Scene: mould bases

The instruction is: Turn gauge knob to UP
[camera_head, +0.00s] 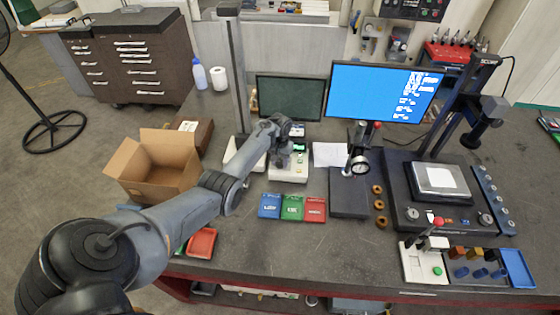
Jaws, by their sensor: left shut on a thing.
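A white gauge unit (289,172) with a small green display stands on the grey bench, left of the picture's centre-right. My left arm reaches in from the left, and my left gripper (289,137) is at the upper part of this unit. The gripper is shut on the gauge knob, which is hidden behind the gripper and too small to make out. The knob's setting cannot be read. My right gripper is not in view.
A dial gauge (359,164) on a dark stand is to the right. Blue (270,206), green (292,208) and red (315,209) trays lie in front of the unit. An open cardboard box (153,174) stands left, near my arm. A blue-screened monitor (380,92) is behind.

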